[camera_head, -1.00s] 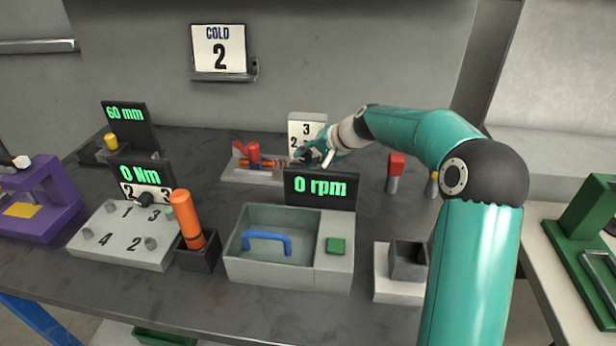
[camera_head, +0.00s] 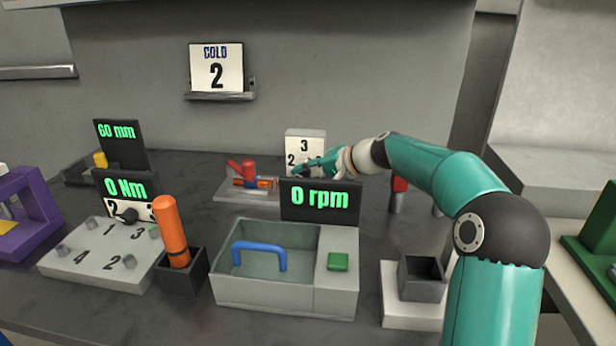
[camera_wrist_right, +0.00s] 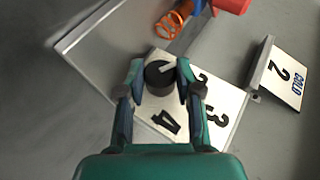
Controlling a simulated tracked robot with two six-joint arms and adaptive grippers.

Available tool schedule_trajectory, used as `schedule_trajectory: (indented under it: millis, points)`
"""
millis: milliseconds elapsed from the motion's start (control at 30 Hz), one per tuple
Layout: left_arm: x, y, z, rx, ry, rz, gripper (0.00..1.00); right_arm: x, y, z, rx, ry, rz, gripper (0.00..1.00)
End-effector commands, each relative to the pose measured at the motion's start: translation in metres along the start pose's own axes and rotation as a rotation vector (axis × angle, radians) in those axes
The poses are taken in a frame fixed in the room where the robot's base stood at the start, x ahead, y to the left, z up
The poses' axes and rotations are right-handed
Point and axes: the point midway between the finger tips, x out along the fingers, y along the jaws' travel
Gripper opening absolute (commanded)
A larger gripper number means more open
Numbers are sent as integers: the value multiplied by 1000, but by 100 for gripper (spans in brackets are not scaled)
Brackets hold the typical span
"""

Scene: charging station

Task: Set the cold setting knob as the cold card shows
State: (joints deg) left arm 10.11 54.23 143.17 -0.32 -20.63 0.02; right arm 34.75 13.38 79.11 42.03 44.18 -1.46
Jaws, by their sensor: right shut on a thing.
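The cold card (camera_head: 216,68) on the wall shelf reads COLD 2; it also shows in the wrist view (camera_wrist_right: 284,78). The white number panel (camera_head: 305,146) stands at the back of the table, with 3 and 2 visible in the head view. In the wrist view, the black round knob (camera_wrist_right: 160,76) sits on this panel, with 2, 3 and 4 around it. A pale mark shows on the knob; I cannot tell exactly which number it points to. My right gripper (camera_wrist_right: 160,80) is shut on the knob, one finger on each side. My left gripper is not in view.
An orange-handled tool (camera_head: 171,230) stands in a dark holder. A purple frame (camera_head: 30,215) is far left.

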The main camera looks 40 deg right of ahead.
Motion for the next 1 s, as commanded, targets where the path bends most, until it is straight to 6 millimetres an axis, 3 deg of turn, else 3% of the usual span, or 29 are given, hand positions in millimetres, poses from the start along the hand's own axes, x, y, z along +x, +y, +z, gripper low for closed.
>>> schedule_trajectory:
  millis: [33,200,567,1000]
  points:
    - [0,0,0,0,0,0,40,1,1,2,1,-6,2,36]
    - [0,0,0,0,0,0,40,1,1,1,1,-4,2,60]
    - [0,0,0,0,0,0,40,-4,0,0,0,-1,1,60]
    - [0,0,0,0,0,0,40,-64,1,0,1,-1,2,60]
